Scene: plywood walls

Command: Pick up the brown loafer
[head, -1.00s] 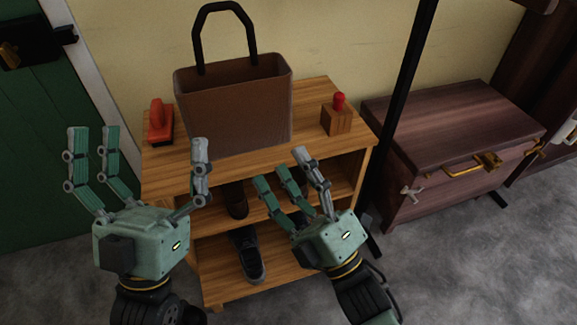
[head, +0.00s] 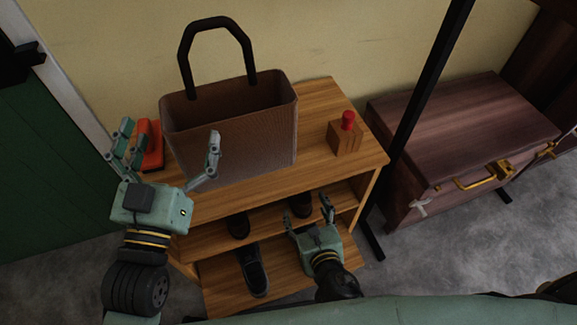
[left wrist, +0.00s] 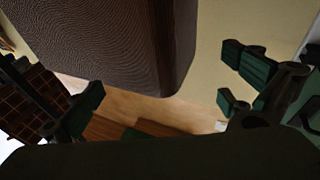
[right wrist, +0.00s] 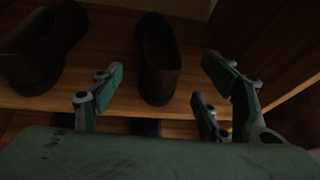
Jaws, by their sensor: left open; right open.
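Two brown loafers sit on the middle shelf of the wooden rack: one on the right (head: 301,207) and one on the left (head: 238,227). In the right wrist view the right loafer (right wrist: 158,58) points its near end at me, and the left loafer (right wrist: 42,50) lies beside it. My right gripper (head: 310,214) is open and empty at the shelf front, its fingers spread either side of the right loafer's near end, without visible contact. My left gripper (head: 170,138) is open and empty above the rack's left end, in front of the bag.
A brown bag (head: 230,130), an orange-red brush-like object (head: 151,145) and a wooden block with a red top (head: 345,136) stand on the rack top (head: 320,100). A dark shoe (head: 252,270) lies on the lower shelf. A black post (head: 425,95) and dark chest (head: 460,130) stand right.

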